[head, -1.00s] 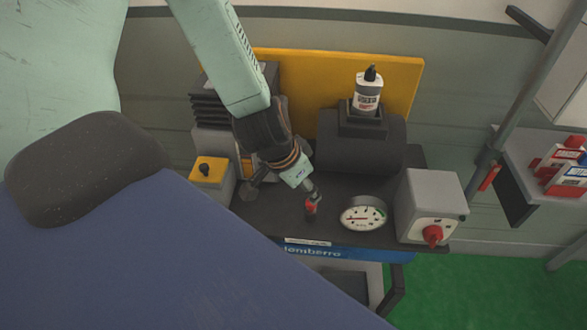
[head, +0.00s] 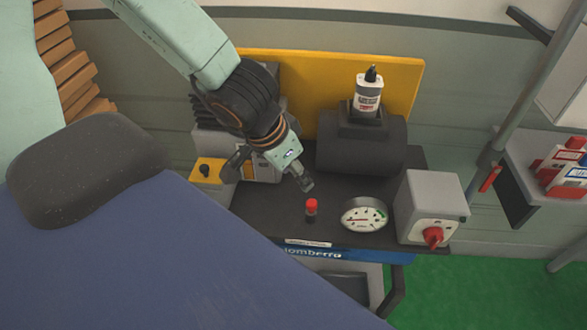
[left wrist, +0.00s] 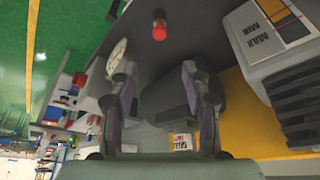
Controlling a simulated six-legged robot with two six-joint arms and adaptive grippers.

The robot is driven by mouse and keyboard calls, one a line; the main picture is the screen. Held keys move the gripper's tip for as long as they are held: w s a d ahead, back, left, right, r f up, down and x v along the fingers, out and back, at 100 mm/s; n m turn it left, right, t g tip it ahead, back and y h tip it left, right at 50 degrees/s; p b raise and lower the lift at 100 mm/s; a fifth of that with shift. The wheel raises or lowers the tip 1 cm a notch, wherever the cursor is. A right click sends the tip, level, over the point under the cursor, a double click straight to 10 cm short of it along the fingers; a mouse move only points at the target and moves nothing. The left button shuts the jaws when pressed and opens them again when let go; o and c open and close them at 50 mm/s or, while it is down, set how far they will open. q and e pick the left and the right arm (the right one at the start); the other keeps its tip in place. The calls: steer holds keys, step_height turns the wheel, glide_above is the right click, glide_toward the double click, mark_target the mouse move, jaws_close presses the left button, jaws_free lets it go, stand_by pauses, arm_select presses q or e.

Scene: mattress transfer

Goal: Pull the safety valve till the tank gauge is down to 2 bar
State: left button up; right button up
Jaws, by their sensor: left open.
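The safety valve (head: 311,209) is a small red-capped knob standing on the dark top of the compressor. In the left wrist view its red cap (left wrist: 159,31) shows at the top, ahead of the fingers and apart from them. My left gripper (head: 272,172) is open and empty, behind and to the left of the valve in the head view. Its two spread fingers (left wrist: 160,85) show in the left wrist view. The tank gauge (head: 364,216) is a round white dial right of the valve, with a red needle pointing left; its figures are too small to read. My right gripper is not in view.
A grey box with a red rotary switch (head: 432,237) stands right of the gauge. A bottle (head: 368,92) sits on the dark motor (head: 358,150) behind. A yellow box with a black button (head: 207,171) is at the left. A blue mattress (head: 150,255) fills the lower left.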

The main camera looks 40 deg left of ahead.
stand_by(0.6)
arm_select(q)
steer(key=s+a+f+n+g+y, duration=0.25)
steer(key=s+f, duration=0.55)
steer(key=f, duration=0.4)
steer(key=s+d+f+g+h, duration=0.1)
steer(key=s+d+f, duration=0.3)
steer(key=s, duration=0.2)
steer(key=s+d+f+g+h, duration=0.1)
steer(key=s+d+f, duration=0.35)
steer(key=s, duration=0.25)
step_height(320, 180, down, 16)
steer(key=w+b, duration=0.1)
steer(key=b, duration=1.5)
steer(key=shift+a+f+b, duration=0.25)
steer(key=shift+a+b, duration=0.1)
steer(key=shift+a, duration=0.1)
steer(key=shift+n+y, duration=0.25)
steer(key=shift+s, duration=0.1)
